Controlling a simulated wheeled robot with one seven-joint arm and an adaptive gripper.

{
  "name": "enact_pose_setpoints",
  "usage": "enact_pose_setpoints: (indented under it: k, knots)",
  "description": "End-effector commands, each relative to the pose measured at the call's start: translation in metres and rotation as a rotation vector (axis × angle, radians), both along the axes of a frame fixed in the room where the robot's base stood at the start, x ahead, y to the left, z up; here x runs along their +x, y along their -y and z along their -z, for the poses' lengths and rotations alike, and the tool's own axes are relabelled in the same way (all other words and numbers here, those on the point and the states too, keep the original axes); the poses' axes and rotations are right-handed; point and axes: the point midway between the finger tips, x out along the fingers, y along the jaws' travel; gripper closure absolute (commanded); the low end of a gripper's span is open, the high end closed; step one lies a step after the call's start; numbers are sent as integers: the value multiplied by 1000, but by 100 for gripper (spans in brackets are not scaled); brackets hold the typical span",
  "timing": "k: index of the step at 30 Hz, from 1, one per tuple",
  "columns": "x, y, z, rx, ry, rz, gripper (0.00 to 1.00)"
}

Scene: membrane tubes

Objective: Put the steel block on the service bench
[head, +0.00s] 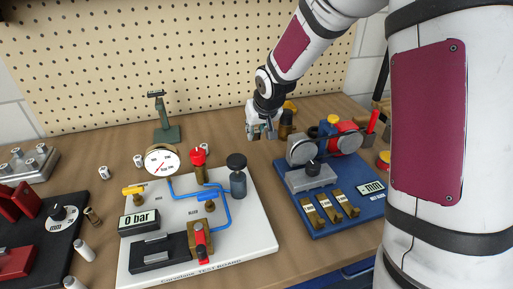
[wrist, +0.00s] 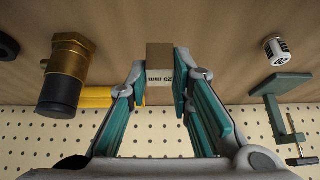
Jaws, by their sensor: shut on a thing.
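The steel block (wrist: 160,68) shows in the wrist view as a small grey-brown block marked "25 mm", upside down in the picture. My gripper (wrist: 161,78) is shut on it, with one teal-padded finger on each side. In the head view my gripper (head: 262,132) is at the back of the bench (head: 330,103), near the pegboard and between the white test board and the blue board. The block is too small and covered there to make out clearly.
A brass fitting with a black end (wrist: 65,75) stands close beside my gripper. A green clamp stand (head: 166,125) is at the back left. The white test board (head: 256,235), blue board (head: 318,230) and black board (head: 72,203) fill the front. Bare wood lies behind the test board.

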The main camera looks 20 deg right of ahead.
Motion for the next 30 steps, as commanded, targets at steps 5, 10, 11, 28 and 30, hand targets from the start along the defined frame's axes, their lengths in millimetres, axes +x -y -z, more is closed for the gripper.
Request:
enact_pose_setpoints:
  k: [5,10,11,28,30]
  knots:
    - [1,0,13,-1,1,-1,100]
    - [1,-1,35,0,0,-2,100]
    - [0,0,39,-1,-1,-1,100]
    - [0,0,47,1,2,1,59]
    - [1,0,47,1,2,1,59]
